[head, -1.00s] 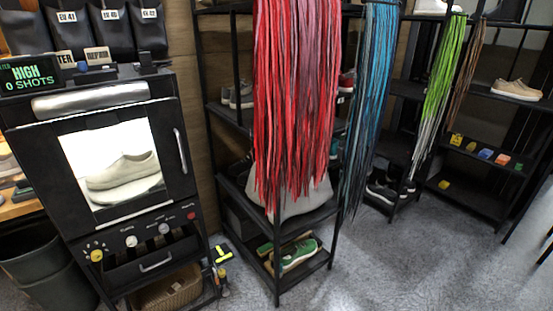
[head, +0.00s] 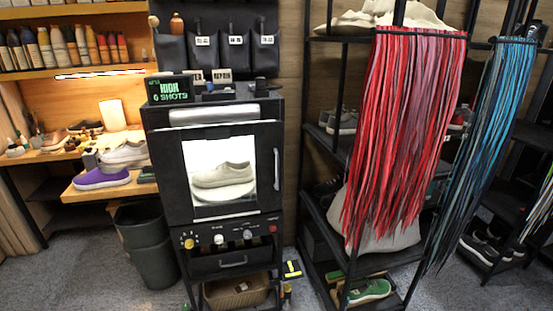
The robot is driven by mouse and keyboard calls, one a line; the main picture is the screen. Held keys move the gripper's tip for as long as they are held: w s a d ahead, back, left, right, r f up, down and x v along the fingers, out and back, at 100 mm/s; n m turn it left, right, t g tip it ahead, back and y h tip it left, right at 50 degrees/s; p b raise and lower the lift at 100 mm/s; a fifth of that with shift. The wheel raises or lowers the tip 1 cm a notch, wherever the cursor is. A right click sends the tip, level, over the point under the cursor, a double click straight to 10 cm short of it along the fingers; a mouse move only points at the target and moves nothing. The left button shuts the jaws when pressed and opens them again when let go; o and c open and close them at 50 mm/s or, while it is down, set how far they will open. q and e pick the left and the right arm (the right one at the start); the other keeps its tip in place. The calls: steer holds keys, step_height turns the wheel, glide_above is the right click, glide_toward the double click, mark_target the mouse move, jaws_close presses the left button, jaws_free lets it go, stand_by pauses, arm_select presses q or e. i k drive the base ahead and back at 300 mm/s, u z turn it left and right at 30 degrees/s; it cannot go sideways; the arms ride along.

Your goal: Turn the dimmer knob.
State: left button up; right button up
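A black cabinet (head: 160,185) with a lit window stands left of centre in the head view. A beige sneaker (head: 222,176) shows inside it on a round base. Below the window is a control panel with a yellow knob (head: 189,243), a pale knob (head: 218,239), another pale knob (head: 248,235) and a red button (head: 272,229). The panel labels are too small to read, so I cannot tell which knob is the dimmer. A small display (head: 170,90) on top reads "HIGH" and "0 SHOTS". Neither gripper is in view.
Dark bins (head: 150,262) stand left of the cabinet. A wooden bench (head: 85,190) with shoes is further left. A black rack (head: 312,205) with hanging red laces (head: 405,125) stands to the right. A basket (head: 236,292) sits under the cabinet. Grey floor shows between them.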

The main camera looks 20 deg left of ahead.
mark_target(189, 243)
steer(key=u, duration=1.5)
